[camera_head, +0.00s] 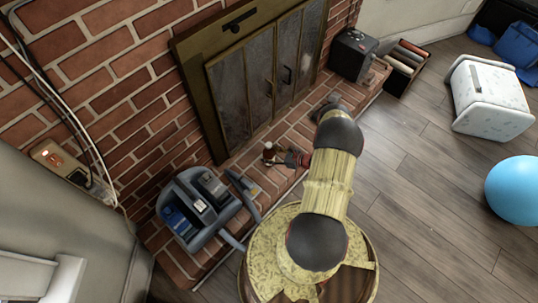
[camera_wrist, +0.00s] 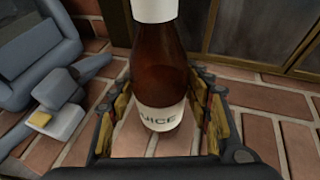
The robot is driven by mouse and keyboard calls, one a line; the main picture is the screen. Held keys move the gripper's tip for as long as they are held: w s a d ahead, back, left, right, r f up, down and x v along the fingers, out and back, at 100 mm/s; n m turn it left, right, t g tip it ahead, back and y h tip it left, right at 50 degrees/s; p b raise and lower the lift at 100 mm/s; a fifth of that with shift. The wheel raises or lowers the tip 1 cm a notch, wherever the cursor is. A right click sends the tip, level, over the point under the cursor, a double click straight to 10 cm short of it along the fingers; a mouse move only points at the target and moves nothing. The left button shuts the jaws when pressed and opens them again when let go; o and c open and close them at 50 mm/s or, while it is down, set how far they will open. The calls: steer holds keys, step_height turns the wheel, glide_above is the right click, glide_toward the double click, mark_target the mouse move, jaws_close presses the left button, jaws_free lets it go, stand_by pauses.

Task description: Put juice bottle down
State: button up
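The juice bottle (camera_wrist: 158,70) is dark brown with a white cap and a pale label that reads "UICE". In the wrist view it stands between the two fingers of my gripper (camera_wrist: 162,95). The fingers look open, with a narrow gap showing on each side of the bottle. In the head view the small dark bottle (camera_head: 268,151) is upright at the tip of my gripper (camera_head: 280,157), over the brick hearth (camera_head: 240,157). It appears to rest on the bricks, but its base is hard to see.
A grey tool caddy (camera_head: 204,206) stands on the hearth to the left. The fireplace doors (camera_head: 262,75) are just behind the bottle. A black box (camera_head: 352,54) is farther right. A white stool-like box (camera_head: 488,97) and a blue ball (camera_head: 515,190) are on the wood floor.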

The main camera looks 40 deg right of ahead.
steer(key=shift+o, duration=1.4)
